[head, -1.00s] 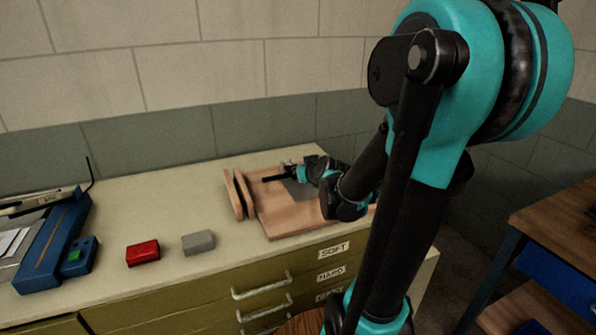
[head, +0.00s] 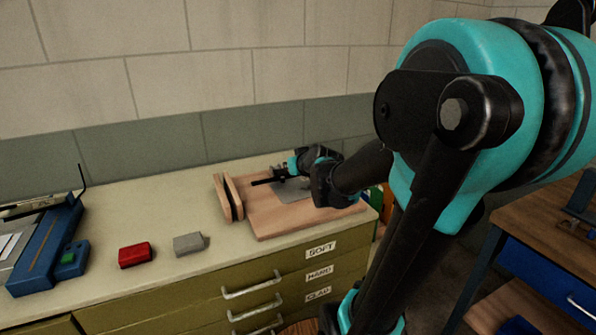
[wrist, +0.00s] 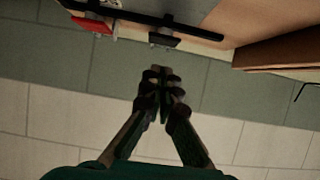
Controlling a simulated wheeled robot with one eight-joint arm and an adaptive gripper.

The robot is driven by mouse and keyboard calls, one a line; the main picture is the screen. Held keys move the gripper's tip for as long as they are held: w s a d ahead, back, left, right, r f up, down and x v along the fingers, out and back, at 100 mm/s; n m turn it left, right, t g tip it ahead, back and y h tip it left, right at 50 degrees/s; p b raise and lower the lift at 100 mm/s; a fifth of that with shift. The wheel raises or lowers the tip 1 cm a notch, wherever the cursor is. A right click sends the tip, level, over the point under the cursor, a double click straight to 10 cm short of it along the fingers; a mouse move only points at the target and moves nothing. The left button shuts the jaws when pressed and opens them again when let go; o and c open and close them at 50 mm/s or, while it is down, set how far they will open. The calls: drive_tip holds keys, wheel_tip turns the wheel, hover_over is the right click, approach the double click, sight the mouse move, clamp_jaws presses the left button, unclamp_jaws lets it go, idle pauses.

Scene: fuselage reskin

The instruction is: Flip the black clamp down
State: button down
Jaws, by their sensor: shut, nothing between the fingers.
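The black clamp shows in the head view as a dark bar (head: 262,181) over the wooden board, near its upright wooden pieces. In the wrist view a long black bar (wrist: 190,28) crosses the top of the picture, with a red part (wrist: 92,22) at its left. My gripper (wrist: 157,72) is shut and empty in the wrist view, with its fingertips apart from the bar in the picture. In the head view my wrist hides the fingertips and part of the clamp. A grey sheet (head: 296,192) lies on the wooden board (head: 275,220).
The board rests on a bench top (head: 150,206) with drawers below. A red block (head: 135,255), a grey block (head: 188,244) and a blue device (head: 45,245) stand to the left. A wall rises behind the bench. Another table (head: 540,215) stands at the right.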

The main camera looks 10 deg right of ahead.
drive_tip(key=f+v, duration=0.1)
drive_tip(key=v, duration=0.5)
drive_tip(key=shift+s, duration=0.65)
drive_tip(key=shift+d, duration=0.15)
